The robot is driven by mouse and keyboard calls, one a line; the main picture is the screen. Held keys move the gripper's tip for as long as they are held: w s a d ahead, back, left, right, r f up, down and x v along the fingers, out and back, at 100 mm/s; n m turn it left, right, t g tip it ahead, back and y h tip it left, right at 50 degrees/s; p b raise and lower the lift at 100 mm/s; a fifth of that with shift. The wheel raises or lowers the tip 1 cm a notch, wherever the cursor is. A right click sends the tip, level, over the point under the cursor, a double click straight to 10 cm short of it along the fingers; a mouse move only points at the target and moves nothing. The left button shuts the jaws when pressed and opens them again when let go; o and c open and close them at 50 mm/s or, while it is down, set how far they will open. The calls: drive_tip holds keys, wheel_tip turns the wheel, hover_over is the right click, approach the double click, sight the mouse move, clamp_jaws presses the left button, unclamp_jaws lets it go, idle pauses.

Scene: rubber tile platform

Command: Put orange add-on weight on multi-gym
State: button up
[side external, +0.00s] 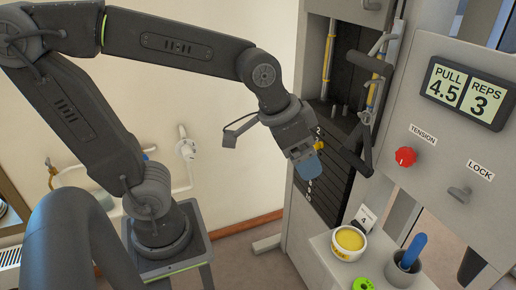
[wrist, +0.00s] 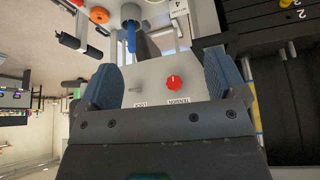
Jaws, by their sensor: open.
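The multi-gym (side external: 415,125) stands at the right in the side view, with its dark weight stack (side external: 329,185) in an upright frame. A yellow pin (side external: 319,146) shows at the stack, close to my gripper (side external: 307,166). An orange disc (wrist: 99,15), which looks like the orange add-on weight, shows at the top left of the wrist view, near the blue-handled item; I cannot make it out in the side view. My gripper (wrist: 160,82) is open and empty, its blue fingers wide apart. It hangs in front of the stack, apart from the disc.
A pale shelf holds a yellow-topped bowl (side external: 349,239), a green disc (side external: 365,284), a card (side external: 364,219) and a grey cup (side external: 401,268) with a blue handle. The panel carries a red tension knob (side external: 405,156) and lock knob (side external: 459,193). Black handles (side external: 363,135) hang close right of my gripper.

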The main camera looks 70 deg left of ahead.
drive_tip(key=s+a+n+y, duration=0.1)
drive_tip(key=s+a+n, duration=0.1)
drive_tip(key=s+a, duration=0.2)
drive_tip(key=s, duration=0.3)
drive_tip(key=shift+a+f+t, duration=0.2)
drive_tip(key=shift+f+t, duration=0.05)
drive_tip(key=shift+t, duration=0.05)
idle(0.9)
